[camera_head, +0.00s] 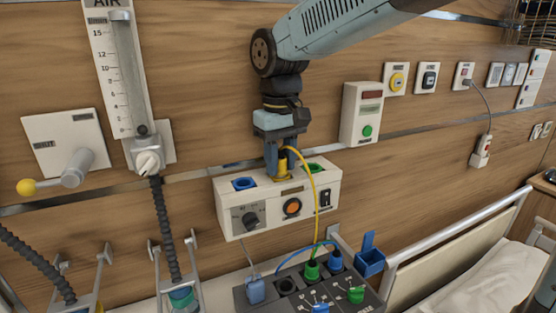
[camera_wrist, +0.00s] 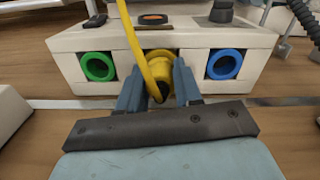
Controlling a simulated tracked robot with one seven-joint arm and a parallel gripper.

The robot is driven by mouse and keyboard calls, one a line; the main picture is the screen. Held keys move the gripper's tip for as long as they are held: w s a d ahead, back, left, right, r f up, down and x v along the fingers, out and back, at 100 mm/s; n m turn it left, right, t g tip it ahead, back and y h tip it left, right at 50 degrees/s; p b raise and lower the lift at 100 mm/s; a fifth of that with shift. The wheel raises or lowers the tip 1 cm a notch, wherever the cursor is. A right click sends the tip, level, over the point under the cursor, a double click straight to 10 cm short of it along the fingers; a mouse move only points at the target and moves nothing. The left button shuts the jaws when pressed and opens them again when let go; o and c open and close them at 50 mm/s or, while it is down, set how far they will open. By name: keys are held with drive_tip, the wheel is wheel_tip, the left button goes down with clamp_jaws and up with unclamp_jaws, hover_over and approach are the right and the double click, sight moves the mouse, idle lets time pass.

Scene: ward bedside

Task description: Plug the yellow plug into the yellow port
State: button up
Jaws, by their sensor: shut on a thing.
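My gripper (camera_head: 284,158) points down over the middle of a white wall box (camera_head: 232,222). Its fingers are shut on the yellow plug (camera_head: 282,160), whose yellow cable loops down to the right. In the wrist view the plug (camera_wrist: 158,72) is between the blue-grey fingers (camera_wrist: 160,90), in line with the yellow port (camera_wrist: 161,55) in the box. The port's yellow ring shows around and behind the plug. How deep the plug sits is hidden by the plug and cable. The blue port (camera_wrist: 224,64) and green port (camera_wrist: 99,66) lie on either side, both empty.
Below the box is a dark panel (camera_head: 258,300) with green and blue plugs. A flow meter (camera_head: 122,75) and a lever valve (camera_head: 70,170) are on the wall at left. A white box with a green button (camera_head: 362,112) is close on the right. A bed rail (camera_head: 450,232) is lower right.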

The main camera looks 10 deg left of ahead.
drive_tip(key=shift+f, duration=0.1)
idle(0.3)
drive_tip(key=o, duration=1.1)
wheel_tip(320, 180, up, 13)
drive_tip(key=s+d+f+m+t+y, duration=0.1)
drive_tip(key=d+f+m, duration=0.1)
drive_tip(key=d, duration=0.6)
drive_tip(key=s+d+f+m+t, duration=0.1)
drive_tip(key=d+m, duration=0.1)
drive_tip(key=d, duration=0.6)
drive_tip(key=s+d+f+m+t, duration=0.1)
drive_tip(key=s+d+f, duration=0.1)
drive_tip(key=d+f, duration=0.1)
drive_tip(key=s+d+f+m+t, duration=0.1)
drive_tip(key=s+d+f, duration=0.2)
drive_tip(key=d, duration=0.3)
drive_tip(key=s+d+f+m+t, duration=0.1)
drive_tip(key=s+d+f+m, duration=0.1)
drive_tip(key=d, duration=0.3)
drive_tip(key=shift+s+f+h, duration=0.4)
drive_tip(key=shift+s+f, duration=0.35)
drive_tip(key=shift+f, duration=0.1)
